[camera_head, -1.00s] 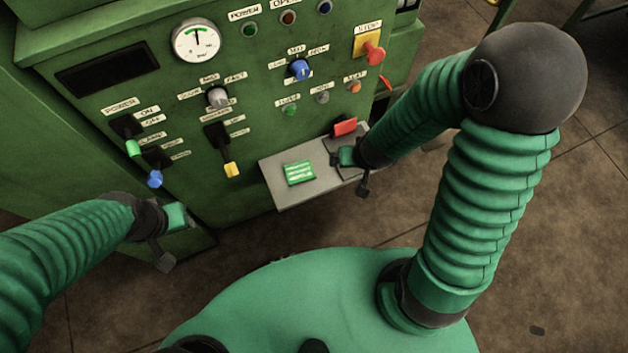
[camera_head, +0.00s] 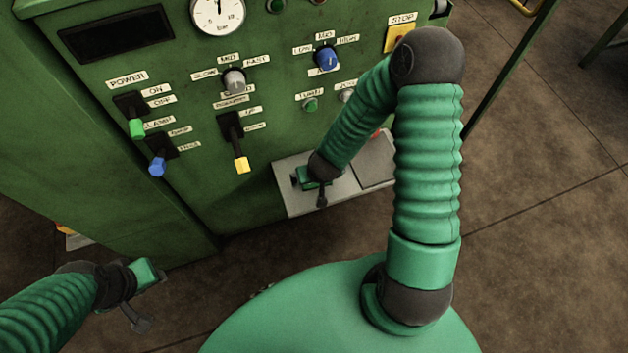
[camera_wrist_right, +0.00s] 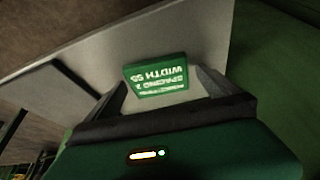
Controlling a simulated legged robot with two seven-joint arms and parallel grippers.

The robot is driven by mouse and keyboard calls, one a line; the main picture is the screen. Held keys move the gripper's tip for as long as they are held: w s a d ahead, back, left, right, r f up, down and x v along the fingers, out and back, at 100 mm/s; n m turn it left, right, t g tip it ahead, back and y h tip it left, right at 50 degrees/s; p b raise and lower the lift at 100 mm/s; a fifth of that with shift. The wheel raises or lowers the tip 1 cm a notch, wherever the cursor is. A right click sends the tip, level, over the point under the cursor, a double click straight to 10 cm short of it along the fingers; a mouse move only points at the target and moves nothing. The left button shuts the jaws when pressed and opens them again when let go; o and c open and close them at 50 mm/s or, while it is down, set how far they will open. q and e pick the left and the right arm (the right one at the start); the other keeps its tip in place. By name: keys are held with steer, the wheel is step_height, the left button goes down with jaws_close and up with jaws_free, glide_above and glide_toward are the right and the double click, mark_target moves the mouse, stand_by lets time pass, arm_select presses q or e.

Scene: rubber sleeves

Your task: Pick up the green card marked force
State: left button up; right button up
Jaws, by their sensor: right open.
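A green card (camera_wrist_right: 156,76) with white print lies on a grey shelf in the right wrist view. Its print is upside down there; I can read "WIDTH 95" and "SPACING 2", and a further line is unclear. My right gripper (camera_wrist_right: 158,84) is open, with one finger on each side of the card. In the head view my right gripper (camera_head: 303,181) is over the left part of the shelf (camera_head: 297,205) and hides the card. My left gripper (camera_head: 155,280) is low at the left, away from the shelf; its jaws are too unclear to judge.
The green machine panel (camera_head: 190,195) rises behind the shelf. It carries a green-tipped lever (camera_head: 137,129), a blue-tipped lever (camera_head: 157,167), a yellow-tipped lever (camera_head: 242,165) and a blue knob (camera_head: 326,59). A dark plate (camera_head: 374,165) covers the shelf's right part. Bare floor lies in front.

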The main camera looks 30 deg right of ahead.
steer(key=shift+d, duration=0.1)
steer(key=shift+d+f, duration=0.1)
steer(key=shift+d, duration=0.05)
steer(key=c, duration=1.3)
